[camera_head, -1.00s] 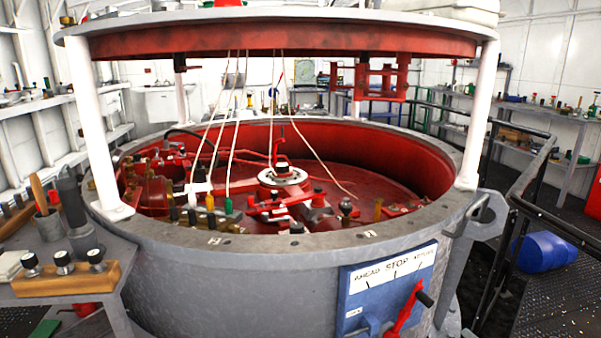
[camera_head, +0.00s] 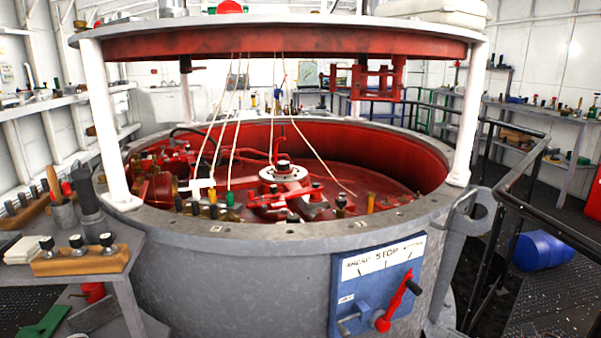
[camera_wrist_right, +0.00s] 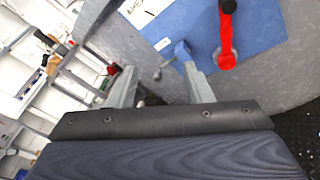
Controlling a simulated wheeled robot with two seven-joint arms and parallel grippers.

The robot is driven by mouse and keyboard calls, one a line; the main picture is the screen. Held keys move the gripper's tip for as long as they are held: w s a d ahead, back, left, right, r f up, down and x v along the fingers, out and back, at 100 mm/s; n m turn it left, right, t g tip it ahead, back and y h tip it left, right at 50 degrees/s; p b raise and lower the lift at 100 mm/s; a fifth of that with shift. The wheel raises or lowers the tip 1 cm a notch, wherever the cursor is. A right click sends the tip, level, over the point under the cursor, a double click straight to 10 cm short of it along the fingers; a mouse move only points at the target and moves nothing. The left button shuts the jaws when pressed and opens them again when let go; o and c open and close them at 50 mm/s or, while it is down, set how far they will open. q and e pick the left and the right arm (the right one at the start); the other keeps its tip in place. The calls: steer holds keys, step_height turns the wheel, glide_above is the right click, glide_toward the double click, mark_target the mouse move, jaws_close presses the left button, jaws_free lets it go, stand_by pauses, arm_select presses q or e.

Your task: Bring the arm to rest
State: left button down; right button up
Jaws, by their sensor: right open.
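My right gripper (camera_wrist_right: 160,70) shows in the right wrist view, its two grey fingers apart with no object held between them. Beyond them is the blue panel (camera_wrist_right: 262,28) on the grey drum wall, with the red lever (camera_wrist_right: 226,42) at upper right. A small blue fitting with a grey knob (camera_wrist_right: 157,75) appears between the fingers; I cannot tell whether anything touches it. In the head view the panel (camera_head: 345,292) reads STOP, and its red lever (camera_head: 397,302) leans up to the right. Neither gripper can be made out in the head view.
The grey drum (camera_head: 230,285) fills the middle, with white posts (camera_head: 110,135) holding a red-edged top. A bench with a wooden knob block (camera_head: 80,262) stands at left. A black railing (camera_head: 545,210) and a blue barrel (camera_head: 543,250) are at right.

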steer(key=s+a+r+n+g+y, duration=0.1)
steer(key=s+a+r+n+g, duration=0.35)
steer(key=a+n, duration=0.4)
steer(key=s+a+r+n+g, duration=0.4)
steer(key=s+a+n, duration=0.2)
steer(key=a+n, duration=0.25)
steer(key=s+a+n+h, duration=0.2)
steer(key=s+n+h, duration=0.4)
steer(key=s+n, duration=0.95)
step_height(320, 180, up, 20)
steer(key=n+p, duration=0.2)
steer(key=p, duration=1.9)
steer(key=shift+w+d+r+n, duration=0.15)
steer(key=shift+w+r+n, duration=0.05)
steer(key=shift+w+n, duration=0.2)
